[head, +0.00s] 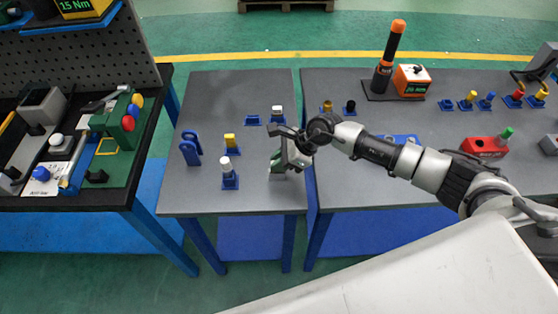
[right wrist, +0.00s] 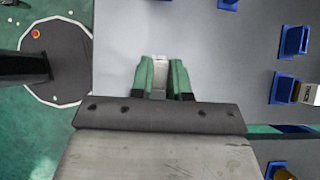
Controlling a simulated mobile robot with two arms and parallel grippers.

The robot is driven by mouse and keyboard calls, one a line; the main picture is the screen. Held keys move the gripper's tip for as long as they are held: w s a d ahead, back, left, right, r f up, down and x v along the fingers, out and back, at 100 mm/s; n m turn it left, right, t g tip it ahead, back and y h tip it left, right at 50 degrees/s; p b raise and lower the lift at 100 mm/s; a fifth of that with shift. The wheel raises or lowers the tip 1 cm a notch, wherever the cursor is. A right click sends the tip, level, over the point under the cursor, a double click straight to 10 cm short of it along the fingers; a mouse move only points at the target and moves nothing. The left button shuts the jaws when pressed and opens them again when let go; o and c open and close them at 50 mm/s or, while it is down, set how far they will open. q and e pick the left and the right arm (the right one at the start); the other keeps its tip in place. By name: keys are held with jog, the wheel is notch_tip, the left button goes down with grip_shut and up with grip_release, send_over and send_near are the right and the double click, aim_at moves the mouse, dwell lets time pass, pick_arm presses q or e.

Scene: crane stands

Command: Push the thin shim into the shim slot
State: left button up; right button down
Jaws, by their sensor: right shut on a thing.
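My right gripper (head: 281,161) is over the front right part of the small grey table in the head view. In the right wrist view its two green fingers (right wrist: 161,80) are shut on a small pale grey piece (right wrist: 161,66). The fingers hide most of this piece, and I cannot tell for sure that it is the thin shim. A green fixture (head: 117,125) with red, yellow and blue knobs stands on the workbench at the left, well apart from my right gripper. I cannot make out the shim slot. My left gripper is not in view.
The small grey table (head: 200,95) carries blue holders, including a white-topped one (head: 230,183), a yellow-topped one (head: 228,152) and a tilted blue one (head: 190,150). Its back left is clear. The right table (head: 340,85) has a red box (head: 484,147) and an orange-handled tool (head: 390,55).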

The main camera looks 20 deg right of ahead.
jog(key=shift+f+b, duration=0.45)
jog(key=shift+f, duration=0.1)
jog(key=c, duration=1)
grip_release()
jog(key=shift+r, duration=0.15)
jog(key=p+v, duration=0.2)
jog(key=v, duration=0.2)
jog(key=shift+s+d+r, duration=0.1)
jog(key=shift+d+r, duration=0.15)
jog(key=shift+d, duration=0.1)
